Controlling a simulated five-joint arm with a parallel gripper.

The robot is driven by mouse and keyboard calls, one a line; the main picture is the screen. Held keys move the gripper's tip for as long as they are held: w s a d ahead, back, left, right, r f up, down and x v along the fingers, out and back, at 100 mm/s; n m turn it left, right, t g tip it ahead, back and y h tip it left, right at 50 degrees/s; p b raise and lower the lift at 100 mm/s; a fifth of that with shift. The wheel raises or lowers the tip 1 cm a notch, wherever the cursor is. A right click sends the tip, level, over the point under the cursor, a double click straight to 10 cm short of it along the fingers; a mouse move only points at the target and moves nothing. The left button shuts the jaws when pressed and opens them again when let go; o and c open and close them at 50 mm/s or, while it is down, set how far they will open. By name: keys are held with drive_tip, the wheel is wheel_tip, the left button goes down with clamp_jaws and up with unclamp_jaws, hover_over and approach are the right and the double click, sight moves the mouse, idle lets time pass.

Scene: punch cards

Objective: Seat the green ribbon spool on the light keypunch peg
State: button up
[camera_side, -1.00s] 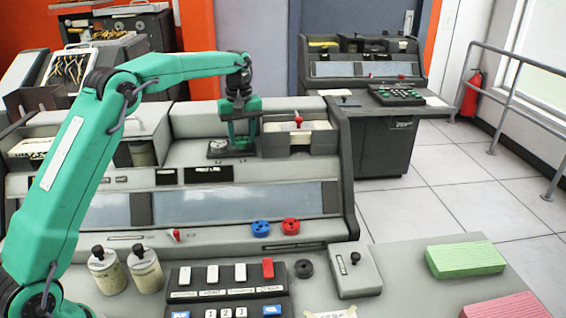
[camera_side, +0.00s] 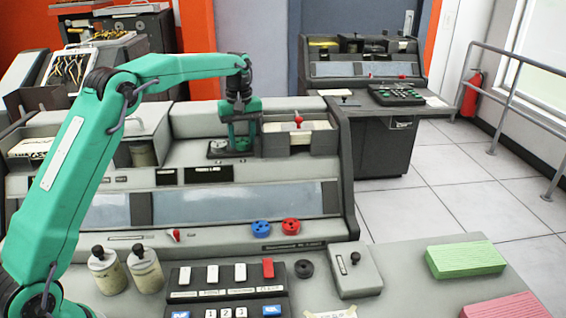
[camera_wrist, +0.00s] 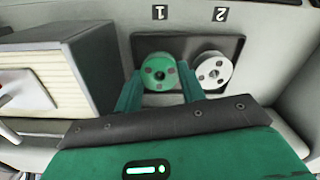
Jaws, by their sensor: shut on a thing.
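The green ribbon spool (camera_wrist: 158,72) is between the fingers of my gripper (camera_wrist: 160,80) in the wrist view, which is shut on it. It sits over the place marked 1 on a dark plate (camera_wrist: 143,46). The peg under it is hidden, so I cannot tell how far down the spool is. A light, silver-white reel (camera_wrist: 214,71) is at the place marked 2 beside it. In the side view my gripper (camera_side: 242,147) points down at the machine's upper deck, with the spool (camera_side: 242,145) low between its fingers and the light reel (camera_side: 218,148) just to its left.
Blue (camera_side: 260,228) and red (camera_side: 290,226) spools lie on the lower ledge, with a black ring (camera_side: 303,268) nearby. The sloped panel front is clear.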

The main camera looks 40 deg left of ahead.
sight(242, 142)
drive_tip(key=shift+f, duration=0.15)
drive_tip(key=o, duration=0.9)
drive_tip(key=shift+o, duration=0.7)
drive_tip(key=shift+f, duration=0.1)
drive_tip(key=shift+o, duration=0.4)
drive_tip(key=shift+o, duration=0.2)
drive_tip(key=shift+d, duration=0.1)
drive_tip(key=shift+o, duration=0.7)
drive_tip(key=shift+w+r, duration=0.1)
drive_tip(key=shift+r, duration=2.85)
wheel_tip(242, 142, up, 4)
drive_tip(key=shift+f, duration=0.25)
